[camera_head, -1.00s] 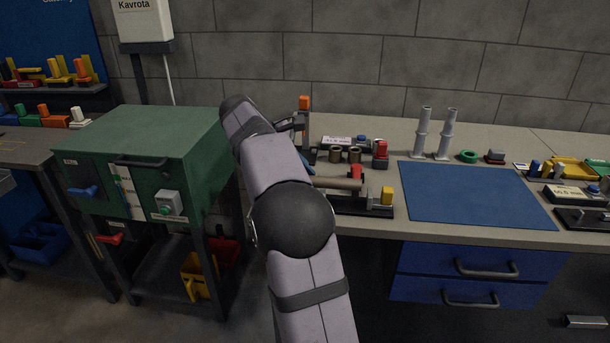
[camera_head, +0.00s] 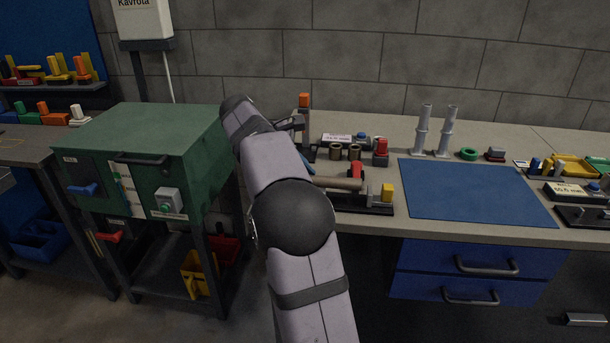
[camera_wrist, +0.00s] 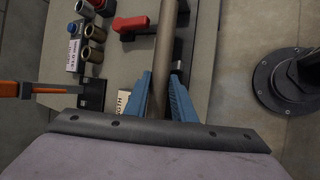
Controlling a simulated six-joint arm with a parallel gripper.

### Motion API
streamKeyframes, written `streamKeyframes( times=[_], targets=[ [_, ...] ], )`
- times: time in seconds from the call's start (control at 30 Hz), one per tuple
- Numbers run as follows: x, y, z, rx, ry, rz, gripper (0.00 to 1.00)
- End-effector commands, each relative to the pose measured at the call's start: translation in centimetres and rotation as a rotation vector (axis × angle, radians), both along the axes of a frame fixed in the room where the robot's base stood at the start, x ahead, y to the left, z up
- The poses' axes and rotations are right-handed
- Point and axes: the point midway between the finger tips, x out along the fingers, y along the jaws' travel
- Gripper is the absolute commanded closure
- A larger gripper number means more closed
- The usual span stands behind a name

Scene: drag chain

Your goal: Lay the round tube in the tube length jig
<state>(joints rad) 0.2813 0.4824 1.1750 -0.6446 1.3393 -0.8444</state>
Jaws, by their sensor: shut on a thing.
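The round tube (camera_head: 340,183) is a tan-brown bar lying level at the tube length jig, left of the jig's yellow block. In the wrist view the tube (camera_wrist: 164,50) runs up between the blue fingers of my gripper (camera_wrist: 163,90), which is shut on it. The tube length jig (camera_head: 365,206) is a dark base at the table's front edge, with a yellow block at its right end and a red part behind the tube. Whether the tube rests in the jig or is just above it, I cannot tell.
Two brass-coloured rings (camera_head: 345,152), a red-topped block (camera_head: 380,153) and an orange-topped post (camera_head: 304,112) stand behind the jig. A blue mat (camera_head: 475,190) lies clear to the right. A green cabinet (camera_head: 150,140) stands left of my arm.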

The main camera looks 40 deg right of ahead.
Motion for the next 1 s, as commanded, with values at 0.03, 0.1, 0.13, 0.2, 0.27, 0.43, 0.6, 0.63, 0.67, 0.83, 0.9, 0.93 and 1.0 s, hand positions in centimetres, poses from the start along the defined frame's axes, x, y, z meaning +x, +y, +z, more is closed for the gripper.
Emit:
streamKeyframes(
  times=[0.03, 0.1, 0.13, 0.2, 0.27, 0.43, 0.6, 0.63, 0.67, 0.83, 0.9, 0.93, 1.0],
  targets=[
    [0.0, 0.0, 0.0, -0.002, -0.002, 0.0, 1.0],
    [0.0, 0.0, -0.1, -0.002, -0.002, 0.0, 1.0],
    [0.0, 0.0, -0.2, -0.002, -0.002, 0.0, 1.0],
    [0.0, 0.0, -0.3, -0.002, -0.002, 0.0, 1.0],
    [0.0, 0.0, -0.4, -0.002, -0.002, 0.0, 1.0],
    [0.0, 0.0, -0.7, -0.002, -0.001, 0.001, 1.0],
    [0.0, 0.0, -1.0, -0.002, -0.001, 0.001, 1.0],
    [0.0, 0.0, -1.1, -0.002, -0.002, 0.002, 1.0],
    [0.0, 0.0, -1.1, -0.002, -0.002, 0.002, 1.0],
    [0.0, 0.0, -1.4, -0.002, -0.001, 0.001, 1.0],
    [0.0, 0.0, -1.5, -0.002, -0.001, 0.001, 1.0],
    [0.0, 0.0, -1.6, -0.002, -0.001, 0.001, 1.0],
    [0.0, 0.0, -1.7, -0.002, -0.001, 0.001, 1.0]
  ],
)
